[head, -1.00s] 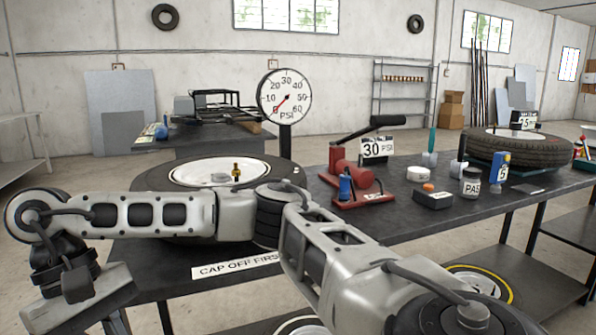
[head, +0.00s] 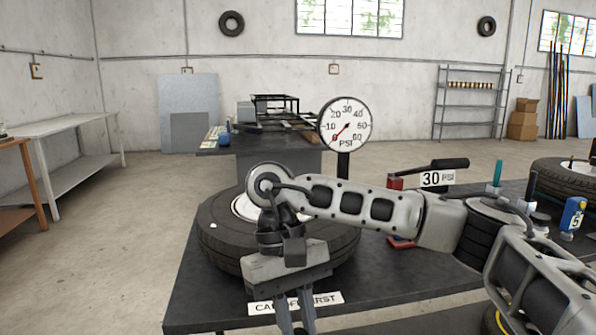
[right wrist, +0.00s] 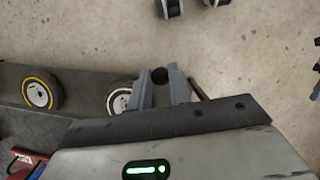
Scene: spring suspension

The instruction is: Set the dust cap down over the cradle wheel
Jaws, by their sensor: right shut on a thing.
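In the head view a black-tyred wheel (head: 217,245) lies flat on the dark table, its pale hub mostly hidden behind my right arm. I cannot tell for sure that it is the cradle wheel. My right gripper (head: 293,327) points down in front of the table's near edge, its fingers cut off by the lower border. In the right wrist view my right gripper (right wrist: 160,84) is shut on a small round black thing, apparently the dust cap (right wrist: 160,75), held between the fingertips above the floor. My left gripper is not in view.
A PSI gauge (head: 346,125) stands behind the wheel, its needle near zero. A "CAP OFF FIRST" label (head: 297,303) lies at the table's front.

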